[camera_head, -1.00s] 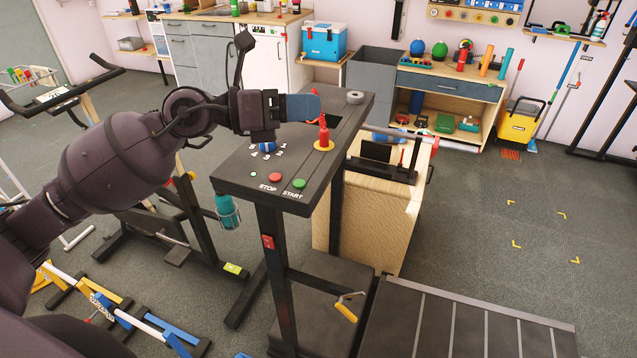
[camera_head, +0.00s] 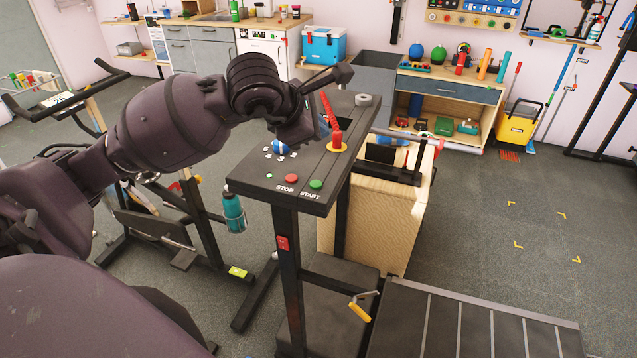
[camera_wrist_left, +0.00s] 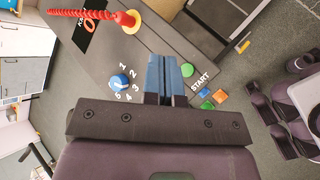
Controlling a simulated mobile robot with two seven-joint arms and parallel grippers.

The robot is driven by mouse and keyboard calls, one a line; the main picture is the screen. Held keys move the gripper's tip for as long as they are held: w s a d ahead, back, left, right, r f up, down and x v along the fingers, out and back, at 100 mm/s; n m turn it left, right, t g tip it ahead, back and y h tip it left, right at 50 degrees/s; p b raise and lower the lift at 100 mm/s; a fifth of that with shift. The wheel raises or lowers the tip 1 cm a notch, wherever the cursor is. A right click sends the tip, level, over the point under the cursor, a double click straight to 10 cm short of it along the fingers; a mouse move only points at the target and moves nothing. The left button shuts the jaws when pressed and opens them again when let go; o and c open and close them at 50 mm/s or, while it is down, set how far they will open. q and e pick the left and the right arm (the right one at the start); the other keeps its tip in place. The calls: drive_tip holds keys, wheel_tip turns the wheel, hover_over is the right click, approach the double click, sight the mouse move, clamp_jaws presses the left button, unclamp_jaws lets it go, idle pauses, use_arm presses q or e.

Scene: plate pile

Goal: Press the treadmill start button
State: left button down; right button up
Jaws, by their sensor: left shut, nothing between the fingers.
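The green start button (camera_head: 316,184) is on the near edge of the black treadmill console (camera_head: 262,184), above the white START label. The red stop button (camera_head: 291,178) is to its left. In the left wrist view a green round button (camera_wrist_left: 187,70) shows just right of the fingers, by the START label. The fingers hide the red stop button there. My left gripper (camera_wrist_left: 165,78) is shut and empty, its blue fingers side by side over the console. In the head view the gripper (camera_head: 322,122) is above the console's far part, its fingers mostly hidden. My right gripper is out of view.
A red safety key (camera_head: 337,139) with a coiled cord and a blue dial (camera_head: 280,148) are on the console. A teal bottle (camera_head: 234,212) hangs at its left side. A wooden box (camera_head: 378,215) stands behind. Open floor lies to the right.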

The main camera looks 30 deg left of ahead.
use_arm(q)
drive_tip(key=shift+f, duration=0.1)
idle(0.3)
drive_tip(key=b, duration=0.3)
hover_over(317, 185)
wheel_tip(317, 185, down, 8)
drive_tip(key=shift+r, duration=0.15)
drive_tip(key=shift+f+b, duration=0.5)
drive_tip(key=shift+b, duration=0.1)
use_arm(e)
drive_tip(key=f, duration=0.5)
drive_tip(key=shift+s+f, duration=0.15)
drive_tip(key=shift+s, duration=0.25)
use_arm(q)
drive_tip(key=shift+r, duration=0.1)
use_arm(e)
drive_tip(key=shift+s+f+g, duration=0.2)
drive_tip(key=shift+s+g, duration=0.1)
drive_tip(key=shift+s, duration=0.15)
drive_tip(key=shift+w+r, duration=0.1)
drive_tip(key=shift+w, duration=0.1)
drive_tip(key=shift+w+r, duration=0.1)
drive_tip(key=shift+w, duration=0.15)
